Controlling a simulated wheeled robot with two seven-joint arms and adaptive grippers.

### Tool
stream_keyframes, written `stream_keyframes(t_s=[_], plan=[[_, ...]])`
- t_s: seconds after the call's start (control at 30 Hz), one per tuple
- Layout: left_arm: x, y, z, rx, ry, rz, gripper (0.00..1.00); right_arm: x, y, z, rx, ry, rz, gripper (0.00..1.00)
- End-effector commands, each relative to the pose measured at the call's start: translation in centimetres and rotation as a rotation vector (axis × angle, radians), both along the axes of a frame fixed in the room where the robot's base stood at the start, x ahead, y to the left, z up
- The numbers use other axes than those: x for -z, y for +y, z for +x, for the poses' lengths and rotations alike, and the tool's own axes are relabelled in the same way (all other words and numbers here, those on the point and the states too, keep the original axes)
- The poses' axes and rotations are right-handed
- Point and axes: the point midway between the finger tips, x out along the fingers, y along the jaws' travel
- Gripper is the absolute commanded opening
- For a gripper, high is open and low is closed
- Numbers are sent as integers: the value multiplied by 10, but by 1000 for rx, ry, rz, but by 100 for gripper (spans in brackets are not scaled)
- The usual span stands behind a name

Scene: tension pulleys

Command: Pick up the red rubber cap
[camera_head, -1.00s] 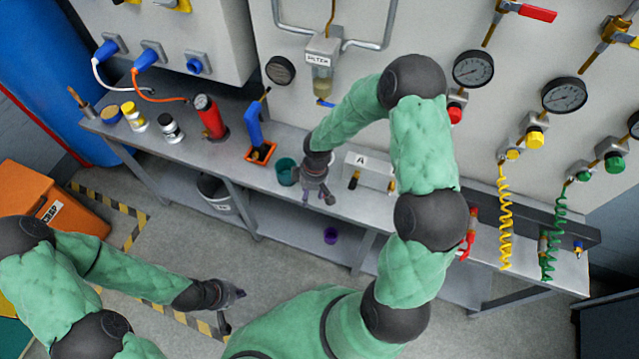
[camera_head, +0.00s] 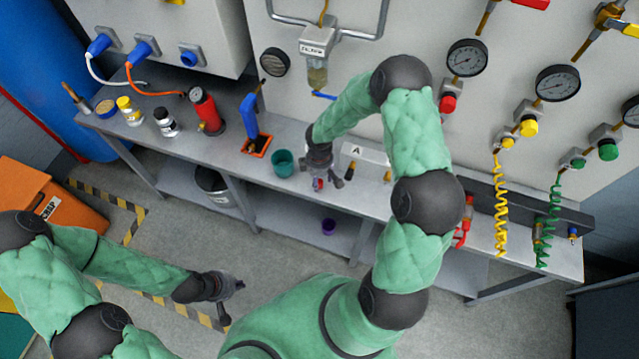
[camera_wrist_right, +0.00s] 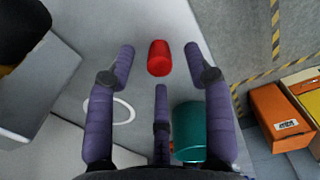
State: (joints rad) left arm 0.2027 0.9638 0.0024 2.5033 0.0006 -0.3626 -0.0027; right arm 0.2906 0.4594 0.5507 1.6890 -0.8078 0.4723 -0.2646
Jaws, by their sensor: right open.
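The red rubber cap (camera_wrist_right: 159,58) stands on the grey bench top in the right wrist view, ahead of and between my spread fingers, apart from them. In the head view a small bit of the red cap (camera_head: 317,184) shows beneath my right gripper, partly hidden by the fingers. My right gripper (camera_head: 325,181) is open and empty above the bench, its purple fingers (camera_wrist_right: 160,85) surrounding the cap's place in the wrist view. My left gripper (camera_head: 230,298) hangs over the floor in front of the bench, fingers apart, empty.
A teal cup (camera_head: 283,163) stands close beside the right gripper; it also shows in the wrist view (camera_wrist_right: 190,130). An orange tray with a blue-handled tool (camera_head: 251,122) is farther left. A white ring (camera_wrist_right: 122,108) marks the bench.

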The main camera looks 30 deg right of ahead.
Motion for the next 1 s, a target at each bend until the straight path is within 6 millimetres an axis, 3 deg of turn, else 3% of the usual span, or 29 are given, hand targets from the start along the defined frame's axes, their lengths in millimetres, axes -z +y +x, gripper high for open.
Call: stream_keyframes(t_s=[0.2,0.43,0.47,0.6,0.63,1.0], plan=[[4,0,0,0,0,0,0,22,0,0,-1,0,0,52],[3,0,0,0,0,0,0,23,0,0,0,-1,0,52],[3,0,0,0,0,0,0,23,0,0,0,-1,0,49],[3,0,0,0,0,0,0,23,0,0,0,-1,0,14],[3,0,0,0,0,0,0,23,0,0,0,-1,0,10],[3,0,0,0,0,0,0,22,0,0,0,-1,0,9]])
